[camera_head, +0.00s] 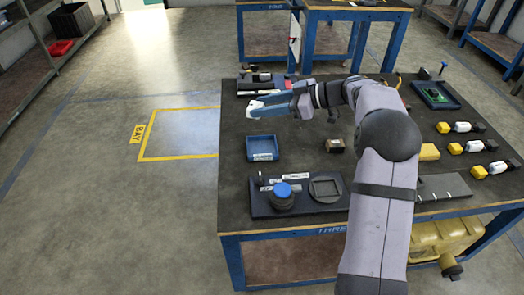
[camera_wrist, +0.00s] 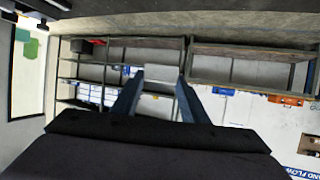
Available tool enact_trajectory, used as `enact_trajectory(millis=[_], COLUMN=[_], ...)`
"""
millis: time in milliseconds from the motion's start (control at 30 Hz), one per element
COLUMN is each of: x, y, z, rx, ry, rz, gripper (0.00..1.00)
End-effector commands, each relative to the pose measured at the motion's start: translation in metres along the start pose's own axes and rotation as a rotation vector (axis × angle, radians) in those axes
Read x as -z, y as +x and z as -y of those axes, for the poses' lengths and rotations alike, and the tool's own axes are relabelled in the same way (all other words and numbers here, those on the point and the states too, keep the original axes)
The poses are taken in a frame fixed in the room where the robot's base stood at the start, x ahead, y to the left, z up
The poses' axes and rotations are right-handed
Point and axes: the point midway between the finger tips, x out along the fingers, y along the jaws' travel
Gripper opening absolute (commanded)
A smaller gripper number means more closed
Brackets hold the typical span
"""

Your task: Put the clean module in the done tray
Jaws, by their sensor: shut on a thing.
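My gripper (camera_head: 262,109) is level above the back left of the table, pointing left, in the head view. It is shut on a small whitish module (camera_head: 255,104), which also shows between the blue fingertips in the wrist view (camera_wrist: 161,73). The fingers hide part of the module, and I cannot tell how clean it is. A blue open tray (camera_head: 262,157) with a white label stands on the table nearer the front, apart from the gripper. It looks empty. Its label is too small to read, so I cannot tell whether it is the done tray.
A dark fixture (camera_head: 310,207) with a blue-capped round part (camera_head: 284,191) and a square frame stands at the front left. A small dark block (camera_head: 335,145) stands mid-table. Several yellow, white and black parts lie at right. A green board (camera_head: 434,95) sits in a tray behind.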

Motion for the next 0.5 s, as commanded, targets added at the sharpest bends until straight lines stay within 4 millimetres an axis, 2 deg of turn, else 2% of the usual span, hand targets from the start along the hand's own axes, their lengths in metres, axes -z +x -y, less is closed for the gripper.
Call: enact_trajectory(millis=[333,500], x=[-0.012,-0.035], y=[0.006,0.005], z=[-0.003,-0.006], rx=[0.119,0.124], ry=[-0.048,-0.047], rz=[-0.001,-0.002], gripper=[0.14,0.14])
